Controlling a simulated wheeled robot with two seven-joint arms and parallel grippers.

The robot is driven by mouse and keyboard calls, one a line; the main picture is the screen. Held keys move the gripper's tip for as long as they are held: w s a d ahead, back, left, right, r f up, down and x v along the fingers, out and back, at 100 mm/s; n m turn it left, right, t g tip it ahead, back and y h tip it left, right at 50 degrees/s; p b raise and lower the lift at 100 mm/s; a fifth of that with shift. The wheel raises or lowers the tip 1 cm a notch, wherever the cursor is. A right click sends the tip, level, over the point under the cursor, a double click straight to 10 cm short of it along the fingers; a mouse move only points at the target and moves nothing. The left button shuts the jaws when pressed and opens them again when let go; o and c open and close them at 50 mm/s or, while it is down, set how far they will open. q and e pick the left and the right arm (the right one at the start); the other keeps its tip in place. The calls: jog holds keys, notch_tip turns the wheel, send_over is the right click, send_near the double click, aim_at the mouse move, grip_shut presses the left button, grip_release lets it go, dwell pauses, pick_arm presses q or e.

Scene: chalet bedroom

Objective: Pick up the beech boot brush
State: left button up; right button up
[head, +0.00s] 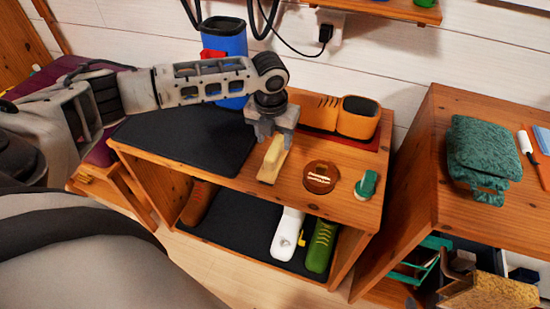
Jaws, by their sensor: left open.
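The beech boot brush (271,164) is a pale, long block on the top of the wooden shoe bench (330,204), right of a dark mat. My left gripper (274,138) points down over the far end of the brush, with its jaws open. The fingertips are close to the brush on either side, and I cannot tell whether they touch it. The gripper hides the far end of the brush. My right gripper is out of the picture.
A round brown tin (320,177) and a green-topped item (367,184) stand right of the brush. Tan shoes (340,116) sit behind on a red mat. A blue container (226,40) stands behind the dark mat (185,137). Another wooden unit (450,215) stands to the right.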

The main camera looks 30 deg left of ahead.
aim_at(275, 147)
pick_arm(q)
jog(key=f, duration=0.5)
jog(key=shift+w+a+f, duration=0.1)
jog(key=shift+w, duration=0.3)
jog(key=shift+c, duration=0.3)
jog(key=c, duration=1)
grip_shut()
